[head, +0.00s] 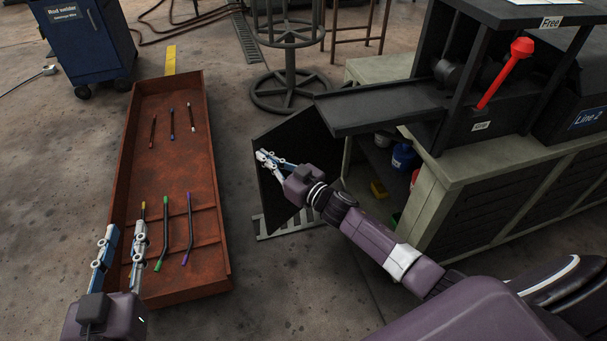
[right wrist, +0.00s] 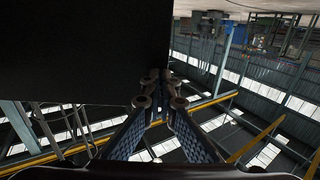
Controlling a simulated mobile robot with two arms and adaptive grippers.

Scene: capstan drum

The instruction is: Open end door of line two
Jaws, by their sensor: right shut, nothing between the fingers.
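The end door (head: 279,140) is a flat black panel standing out from the end of the green-grey cabinet (head: 462,184) under the line. It is swung open, and cupboard contents show behind it. My right gripper (head: 263,157) is shut and empty, in front of the door near its left edge. The right wrist view shows the black panel (right wrist: 80,50) filling the upper left, with the closed fingertips (right wrist: 160,90) by its edge; I cannot tell whether they touch. My left gripper (head: 122,230) is open and empty over the near left side of the rusty tray.
A rusty tray (head: 222,262) holds several coloured rods. A black chute (head: 380,108) juts out above the door. A red lever (head: 505,73) and a "Line 2" box (head: 588,118) are at right. A round stool (head: 290,90) and blue welder cart (head: 85,40) stand behind.

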